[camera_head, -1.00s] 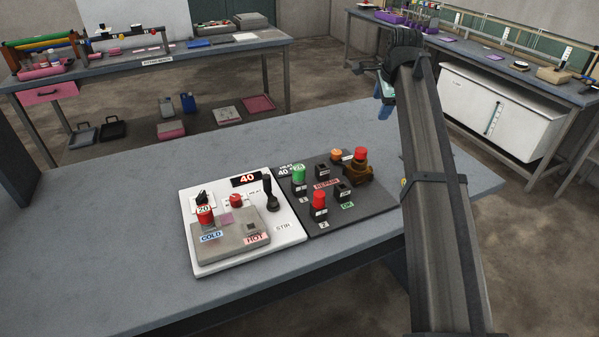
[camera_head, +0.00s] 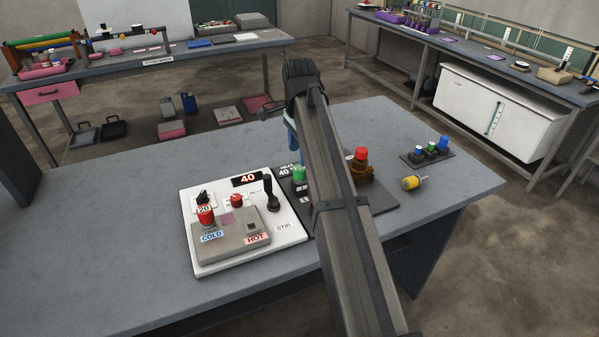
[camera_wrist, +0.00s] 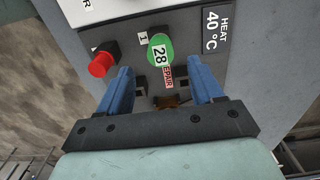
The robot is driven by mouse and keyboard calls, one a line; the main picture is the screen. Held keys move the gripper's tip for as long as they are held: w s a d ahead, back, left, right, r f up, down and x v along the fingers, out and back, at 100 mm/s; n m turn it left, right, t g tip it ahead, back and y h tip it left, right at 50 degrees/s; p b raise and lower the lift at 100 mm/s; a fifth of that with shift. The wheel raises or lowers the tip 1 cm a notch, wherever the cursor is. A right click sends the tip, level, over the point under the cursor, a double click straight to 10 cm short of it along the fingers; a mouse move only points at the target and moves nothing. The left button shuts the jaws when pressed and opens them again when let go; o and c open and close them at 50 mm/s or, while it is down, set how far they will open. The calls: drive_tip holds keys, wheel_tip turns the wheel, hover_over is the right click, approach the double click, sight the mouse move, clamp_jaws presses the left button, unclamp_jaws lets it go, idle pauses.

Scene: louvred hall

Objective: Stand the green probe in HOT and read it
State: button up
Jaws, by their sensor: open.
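The green probe (camera_head: 299,174) stands upright on the dark panel, at the position marked 1. Nothing is held. The HOT label (camera_head: 256,239) is on the grey block (camera_head: 230,246) on the white board, by a small dark square socket (camera_head: 251,227). A red-topped probe (camera_head: 205,214) reading 20 stands at COLD. The display (camera_head: 246,179) reads 40.
A black stir lever (camera_head: 269,190) and a red knob (camera_head: 236,200) rise from the white board. A red-topped brown fitting (camera_head: 361,164) stands right of my arm. A yellow cylinder (camera_head: 412,183) and small rack (camera_head: 428,157) lie farther right. The front left bench is clear.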

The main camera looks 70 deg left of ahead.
sight(300, 171)
drive_tip(key=shift+f, duration=3.8)
clamp_jaws()
